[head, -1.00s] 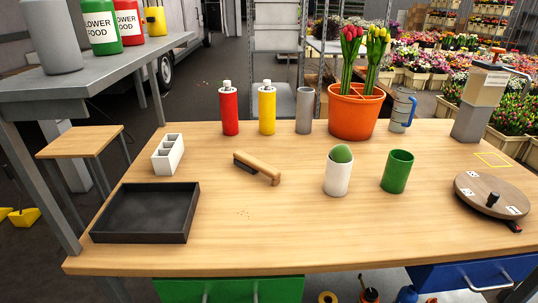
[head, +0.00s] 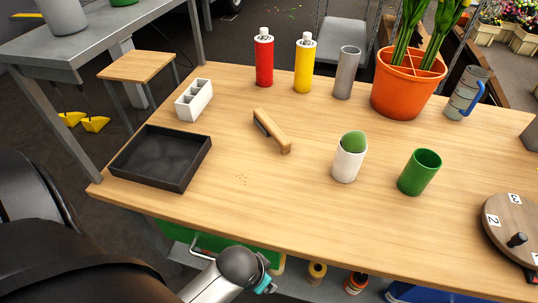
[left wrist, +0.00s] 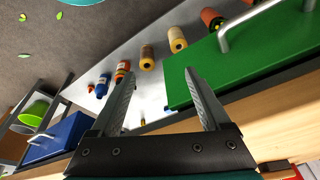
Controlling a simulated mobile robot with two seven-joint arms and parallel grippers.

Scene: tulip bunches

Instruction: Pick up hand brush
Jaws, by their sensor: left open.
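The hand brush (head: 272,130) lies on the wooden table (head: 260,205), with a light wooden handle and dark bristles on its left side. It lies between the black tray and the white cup. My left gripper (left wrist: 160,95) shows in the left wrist view with its two fingers apart and nothing between them. In that view it is by the table's green drawer front, and the brush does not show. In the head view part of my left arm is at the lower left, below the table's front edge. My right gripper is not in view.
A black tray (head: 118,175), a white divided holder (head: 194,100), a white cup with a green ball (head: 348,164) and a green cup (head: 419,172) stand around the brush. Bottles (head: 264,58) and an orange pot (head: 400,98) stand behind. The table in front of the brush is mostly clear.

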